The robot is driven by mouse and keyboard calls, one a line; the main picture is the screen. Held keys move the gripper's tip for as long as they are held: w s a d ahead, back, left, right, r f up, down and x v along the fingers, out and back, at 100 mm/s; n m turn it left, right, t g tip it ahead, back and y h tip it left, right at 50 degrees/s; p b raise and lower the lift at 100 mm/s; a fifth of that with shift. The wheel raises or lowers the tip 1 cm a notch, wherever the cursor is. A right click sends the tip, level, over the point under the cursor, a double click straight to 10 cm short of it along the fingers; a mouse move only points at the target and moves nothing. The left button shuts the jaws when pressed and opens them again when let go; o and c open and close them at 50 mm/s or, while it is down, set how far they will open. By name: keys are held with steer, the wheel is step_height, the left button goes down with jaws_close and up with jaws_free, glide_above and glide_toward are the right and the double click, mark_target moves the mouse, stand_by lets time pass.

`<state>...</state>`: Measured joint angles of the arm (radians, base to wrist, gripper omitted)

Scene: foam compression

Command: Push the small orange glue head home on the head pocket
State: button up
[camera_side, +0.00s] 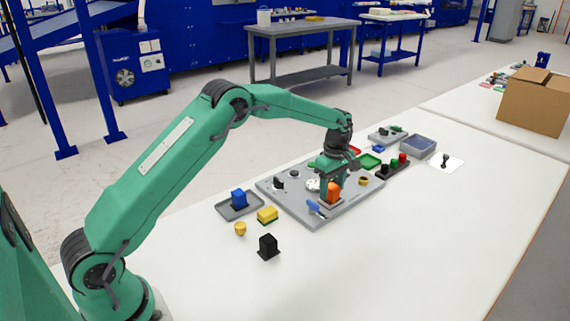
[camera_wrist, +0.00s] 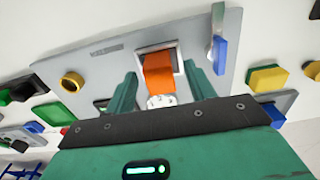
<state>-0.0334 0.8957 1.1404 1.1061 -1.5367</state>
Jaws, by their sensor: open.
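The orange glue head (camera_side: 334,192) is a small block at the front right of the grey board (camera_side: 300,208). In the wrist view the orange glue head (camera_wrist: 158,78) sits at the light-rimmed square head pocket (camera_wrist: 179,60), and looks slightly tilted in it. How deep it sits I cannot tell. My gripper (camera_side: 331,182) is low over the board, pointing down at the head. In the wrist view my gripper (camera_wrist: 161,84) is open, with one green finger on each side of the head. Whether the fingers touch it is unclear.
A blue-handled tool (camera_wrist: 219,48) stands close beside the pocket. A yellow ring (camera_wrist: 73,82) and a pale round part (camera_wrist: 160,101) are also on the board. A tray with a blue block (camera_side: 239,198), a yellow-green block (camera_side: 267,214) and a black block (camera_side: 268,246) lie to the left.

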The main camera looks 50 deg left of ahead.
mark_target(332, 187)
step_height(332, 187, up, 7)
steer(key=shift+f, duration=0.1)
stand_by(0.4)
steer(key=shift+r, duration=0.25)
steer(key=shift+s+r, duration=0.15)
steer(key=shift+r, duration=0.15)
steer(key=s+d+r+m+t, duration=0.1)
steer(key=s+r+m+t, duration=0.2)
steer(key=s+r+m, duration=0.95)
steer(key=s+d+m+t, duration=0.1)
steer(key=s+m, duration=0.4)
steer(key=s, duration=1.9)
steer(key=shift+s+f+t, duration=0.35)
steer(key=shift+s+t, duration=0.05)
steer(key=shift+t, duration=0.4)
